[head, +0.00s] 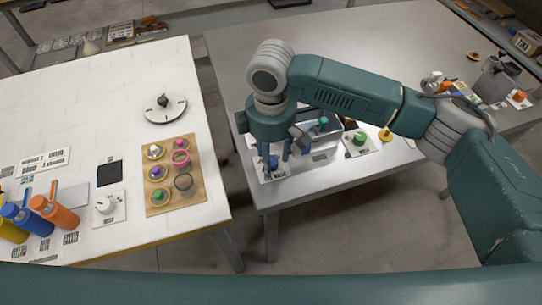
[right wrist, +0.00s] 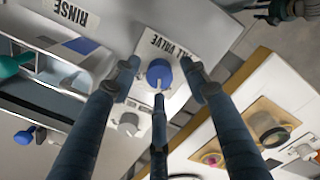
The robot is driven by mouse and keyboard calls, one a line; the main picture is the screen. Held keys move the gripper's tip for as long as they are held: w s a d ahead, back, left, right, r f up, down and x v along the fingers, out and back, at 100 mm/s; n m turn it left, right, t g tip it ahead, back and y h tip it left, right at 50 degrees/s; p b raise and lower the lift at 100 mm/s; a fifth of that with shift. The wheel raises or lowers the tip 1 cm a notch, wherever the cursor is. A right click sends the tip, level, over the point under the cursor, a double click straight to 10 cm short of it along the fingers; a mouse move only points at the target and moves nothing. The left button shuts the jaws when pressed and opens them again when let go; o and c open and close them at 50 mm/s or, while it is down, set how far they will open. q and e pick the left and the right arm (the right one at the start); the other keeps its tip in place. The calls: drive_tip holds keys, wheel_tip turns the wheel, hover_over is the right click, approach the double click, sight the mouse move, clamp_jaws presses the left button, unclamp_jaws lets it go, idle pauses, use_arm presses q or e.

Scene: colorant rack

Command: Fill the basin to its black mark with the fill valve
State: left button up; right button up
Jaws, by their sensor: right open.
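The fill valve is a blue knob (right wrist: 159,72) on a white plate whose label reads upside down as "…LL VALVE" in the right wrist view. In the head view the blue knob (head: 273,162) shows under my right gripper (head: 279,150), near the grey table's left end. In the right wrist view my right gripper (right wrist: 159,88) is open, its three fingers spread around the knob; I cannot tell whether they touch it. My left gripper is not in view.
A "RINSE" label (right wrist: 77,12) lies by the basin. A green knob (head: 360,138) stands to its right in the head view. The white table (head: 70,110) at left holds a wooden rack (head: 165,208), a dial (head: 165,107) and bottles. A floor gap separates the tables.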

drive_tip(key=shift+f, duration=0.35)
clamp_jaws()
drive_tip(key=n+p, duration=0.1)
drive_tip(key=p, duration=0.1)
drive_tip(key=n+p, duration=0.1)
drive_tip(key=p, duration=0.1)
drive_tip(key=shift+r+n, duration=0.35)
drive_tip(key=shift+n, duration=0.05)
drive_tip(key=shift+a+f+n+p, duration=0.1)
drive_tip(key=shift+f+n+p, duration=0.2)
drive_tip(key=shift+n+p, duration=0.4)
unclamp_jaws()
